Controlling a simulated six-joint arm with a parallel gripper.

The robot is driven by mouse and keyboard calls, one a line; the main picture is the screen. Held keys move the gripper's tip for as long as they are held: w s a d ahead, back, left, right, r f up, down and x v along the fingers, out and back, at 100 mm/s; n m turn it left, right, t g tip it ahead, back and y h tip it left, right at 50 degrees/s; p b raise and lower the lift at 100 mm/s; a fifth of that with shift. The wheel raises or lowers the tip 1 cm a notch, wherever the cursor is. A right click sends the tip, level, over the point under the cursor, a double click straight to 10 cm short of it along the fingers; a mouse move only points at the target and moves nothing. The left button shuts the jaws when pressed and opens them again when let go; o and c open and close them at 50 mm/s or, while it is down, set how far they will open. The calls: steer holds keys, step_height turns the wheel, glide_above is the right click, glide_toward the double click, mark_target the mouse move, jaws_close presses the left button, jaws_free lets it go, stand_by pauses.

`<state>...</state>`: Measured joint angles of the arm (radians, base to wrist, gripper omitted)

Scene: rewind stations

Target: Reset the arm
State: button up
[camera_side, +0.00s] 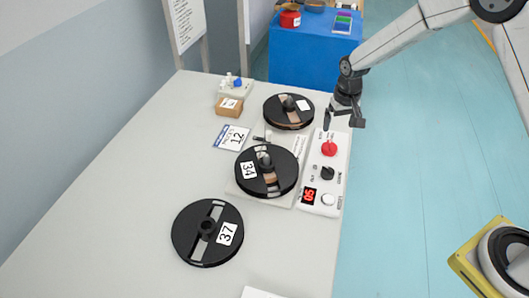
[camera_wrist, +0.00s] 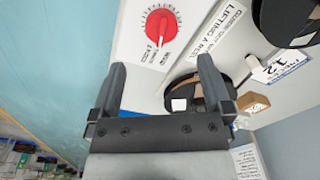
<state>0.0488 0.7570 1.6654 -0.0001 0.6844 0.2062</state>
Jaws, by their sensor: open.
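My gripper (camera_side: 343,121) is open and empty above the far end of the white control panel (camera_side: 311,190). In the wrist view my gripper (camera_wrist: 160,75) has its two fingers spread apart. The red knob (camera_side: 329,149) lies ahead of the fingers in the wrist view (camera_wrist: 161,26). The panel also has a black knob (camera_side: 327,173), a red display (camera_side: 309,195) reading about 05, and a white round button (camera_side: 328,199). A reel (camera_side: 250,181) labelled 34 and a farther reel (camera_side: 272,119) sit on the rewind station beside the panel.
A loose black reel (camera_side: 189,232) labelled 37 lies on the table (camera_side: 130,160). A blue cabinet (camera_side: 300,65) stands beyond the table. The table's left part is clear.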

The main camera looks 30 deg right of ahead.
steer(key=s+a+r+n+t, duration=0.1)
steer(key=s+r, duration=0.3)
steer(key=s, duration=0.6)
steer(key=s+a+r+n+t, duration=0.1)
steer(key=s+r, duration=0.3)
steer(key=s, duration=0.7)
steer(key=shift+a+n, duration=0.2)
steer(key=shift+n, duration=0.3)
